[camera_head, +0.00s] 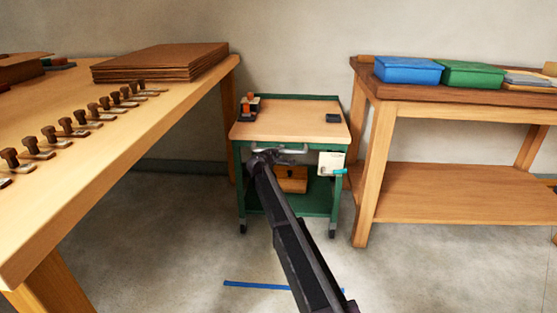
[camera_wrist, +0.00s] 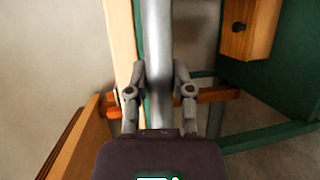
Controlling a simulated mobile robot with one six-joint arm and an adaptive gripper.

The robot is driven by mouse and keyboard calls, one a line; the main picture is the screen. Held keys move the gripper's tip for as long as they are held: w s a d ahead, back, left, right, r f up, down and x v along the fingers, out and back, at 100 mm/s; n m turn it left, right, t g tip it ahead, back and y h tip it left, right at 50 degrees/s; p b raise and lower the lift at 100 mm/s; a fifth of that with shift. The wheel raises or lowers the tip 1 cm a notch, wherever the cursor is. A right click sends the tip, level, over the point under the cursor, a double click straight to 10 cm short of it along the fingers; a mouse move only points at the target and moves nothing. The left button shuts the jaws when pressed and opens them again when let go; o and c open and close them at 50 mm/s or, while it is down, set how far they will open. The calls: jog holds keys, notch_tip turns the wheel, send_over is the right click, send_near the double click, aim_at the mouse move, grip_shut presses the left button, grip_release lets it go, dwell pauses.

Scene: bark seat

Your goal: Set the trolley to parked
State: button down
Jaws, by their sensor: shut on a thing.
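The trolley (camera_head: 285,122) has a green frame, a wooden top and dark casters. It stands between two wooden benches, close to the back wall. A grey bar handle (camera_head: 296,150) runs along its near side. My gripper (camera_head: 262,157) is at the left part of this handle. In the wrist view my gripper (camera_wrist: 160,80) has its two fingers on either side of the grey handle bar (camera_wrist: 157,35) and is shut on it. My arm hides part of the trolley's lower front.
A blue line (camera_head: 255,285) lies on the floor in front of the trolley. The left bench (camera_head: 110,135) and right bench (camera_head: 440,107) flank it closely. A wooden box (camera_head: 292,180) sits on its lower shelf, and a white card (camera_head: 331,162) hangs at its right. Floor in front is clear.

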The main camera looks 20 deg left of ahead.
jog(key=shift+w+a, duration=0.1)
jog(key=shift+w, duration=0.85)
jog(key=shift+c, duration=2.4)
grip_release()
